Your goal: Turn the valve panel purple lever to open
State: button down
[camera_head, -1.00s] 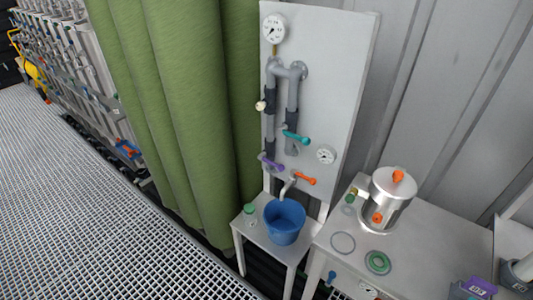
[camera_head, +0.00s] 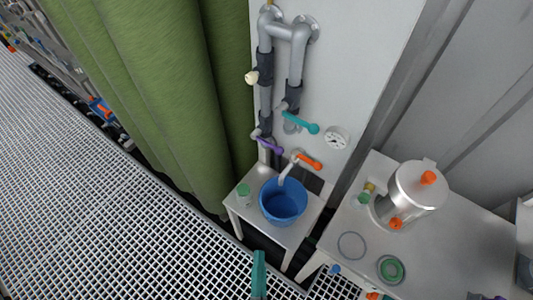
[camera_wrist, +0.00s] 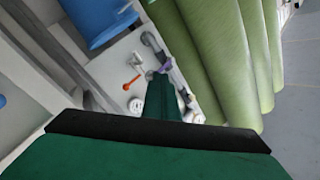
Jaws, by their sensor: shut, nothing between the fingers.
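The valve panel (camera_head: 345,75) is a pale upright board with grey pipes. Its purple lever (camera_head: 268,145) sits low on the left pipe, its handle slanting slightly down to the right. The lever also shows in the wrist view (camera_wrist: 164,66), just beyond my fingertips and partly hidden. My gripper (camera_head: 259,274) appears as a green tip at the bottom of the head view, below and in front of the panel and apart from the lever. In the wrist view my green gripper (camera_wrist: 165,98) is shut and empty, pointing toward the panel.
A teal lever (camera_head: 300,122), an orange lever (camera_head: 308,161) and a gauge (camera_head: 336,138) are near the purple lever. A blue bucket (camera_head: 283,203) stands below on a small table (camera_head: 236,206). A green curtain (camera_head: 170,90) hangs left. A metal vessel (camera_head: 415,190) stands right.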

jog(key=w+f+m+t+h, duration=0.1)
jog(key=w+f+m+t, duration=0.15)
jog(key=w+m, duration=0.45)
jog(key=m+h, duration=1.4)
jog(key=m, duration=1.4)
send_near(267, 143)
jog(key=w+d+r, duration=0.2)
jog(key=w+d, duration=0.2)
jog(key=shift+s+d+f+t, duration=0.1)
jog(key=shift+d+t, duration=0.15)
